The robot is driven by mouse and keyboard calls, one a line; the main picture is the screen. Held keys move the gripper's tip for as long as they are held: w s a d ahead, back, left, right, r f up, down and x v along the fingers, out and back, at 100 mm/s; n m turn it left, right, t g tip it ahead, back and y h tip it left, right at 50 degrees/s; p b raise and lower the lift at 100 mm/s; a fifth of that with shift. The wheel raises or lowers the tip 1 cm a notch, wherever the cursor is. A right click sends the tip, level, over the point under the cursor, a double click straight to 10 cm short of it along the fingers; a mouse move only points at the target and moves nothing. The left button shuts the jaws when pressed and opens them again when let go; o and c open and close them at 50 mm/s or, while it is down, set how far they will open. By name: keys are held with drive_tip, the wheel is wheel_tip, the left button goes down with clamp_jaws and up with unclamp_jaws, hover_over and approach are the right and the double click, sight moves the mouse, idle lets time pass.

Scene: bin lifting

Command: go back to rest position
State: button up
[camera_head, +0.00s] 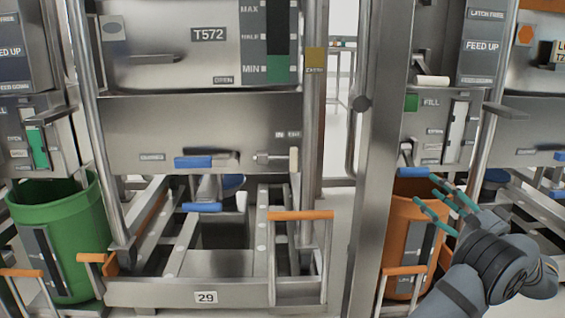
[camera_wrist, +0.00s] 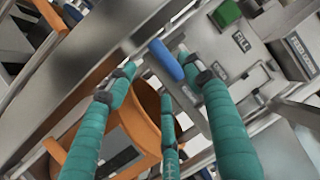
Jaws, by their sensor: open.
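My gripper (camera_head: 436,207) is at the right of the head view, in front of the orange bin (camera_head: 405,240). Its teal fingers are spread apart with nothing between them. In the wrist view my gripper (camera_wrist: 158,95) is open, and the orange bin (camera_wrist: 146,122) shows behind and between the fingers. A blue handle (camera_wrist: 166,59) lies just beyond the fingertips in that view. Whether any finger touches the bin cannot be told. Part of the bin is hidden by my gripper and arm.
A green bin (camera_head: 58,235) stands at the left. A steel frame marked 29 (camera_head: 180,293) with orange handles (camera_head: 301,215) is in the middle. A steel post (camera_head: 374,130) rises left of the orange bin. Machine panels (camera_head: 200,130) with blue handles (camera_head: 194,162) stand behind.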

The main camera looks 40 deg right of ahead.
sight(410, 175)
drive_tip(key=x, duration=0.9)
drive_tip(key=shift+w, duration=0.15)
drive_tip(key=shift+w+r, duration=0.2)
drive_tip(key=shift+p, duration=0.4)
drive_tip(key=shift+s, duration=0.1)
drive_tip(key=shift+s+f, duration=0.15)
drive_tip(key=shift+f, duration=0.05)
